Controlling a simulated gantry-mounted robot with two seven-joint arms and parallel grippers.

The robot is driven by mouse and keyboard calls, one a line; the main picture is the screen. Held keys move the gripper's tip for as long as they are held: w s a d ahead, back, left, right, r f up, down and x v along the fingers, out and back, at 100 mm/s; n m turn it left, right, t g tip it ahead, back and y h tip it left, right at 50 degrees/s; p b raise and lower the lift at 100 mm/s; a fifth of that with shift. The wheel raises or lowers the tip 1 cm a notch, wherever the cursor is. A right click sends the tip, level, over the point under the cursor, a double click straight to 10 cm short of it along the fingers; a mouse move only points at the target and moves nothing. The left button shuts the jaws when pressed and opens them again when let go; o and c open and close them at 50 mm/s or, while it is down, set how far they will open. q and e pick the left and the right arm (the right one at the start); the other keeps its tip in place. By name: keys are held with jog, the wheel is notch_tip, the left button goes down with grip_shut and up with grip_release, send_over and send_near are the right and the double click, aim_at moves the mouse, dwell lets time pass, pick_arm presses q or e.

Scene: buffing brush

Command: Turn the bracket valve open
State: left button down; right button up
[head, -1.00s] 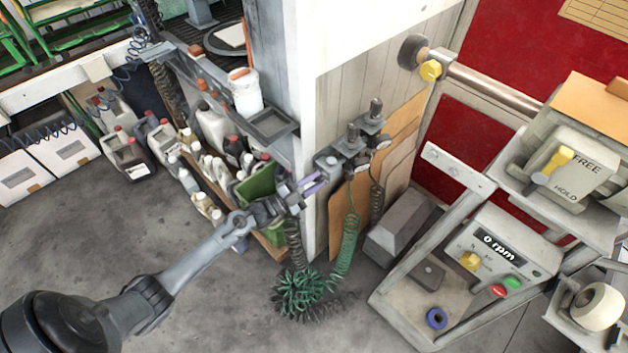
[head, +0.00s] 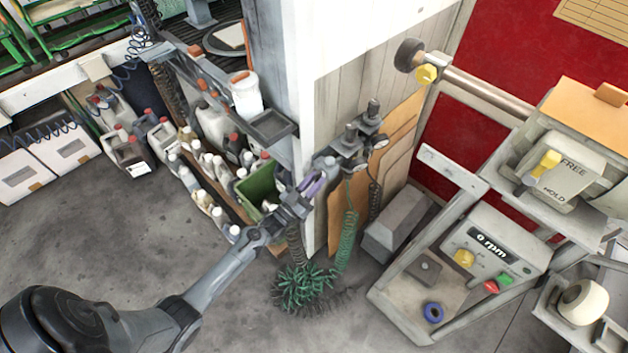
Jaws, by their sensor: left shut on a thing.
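The grey bracket (head: 352,142) is fixed near the edge of the pale post, with dark upright fittings and hoses hanging below. My left gripper (head: 312,186) is at the post edge, just left of and below the bracket. Its jaws are shut on a small part there, which I take to be the bracket valve. A purple piece shows at the jaws; I cannot tell whether it is a fingertip or the valve's handle. The jaws hide most of the valve. My right gripper is out of view.
A green coiled hose (head: 305,290) lies on the floor below the gripper. A green bin (head: 262,186) and bottles on a low shelf stand close left. The machine with an rpm panel (head: 492,243) stands right.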

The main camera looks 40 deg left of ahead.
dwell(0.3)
pick_arm(q)
jog(key=c, duration=1.2)
grip_release()
jog(key=shift+s, duration=0.1)
jog(key=v, duration=1)
jog(key=shift+s+f+p, duration=0.2)
jog(key=shift+s+p, duration=0.05)
jog(key=shift+p, duration=0.1)
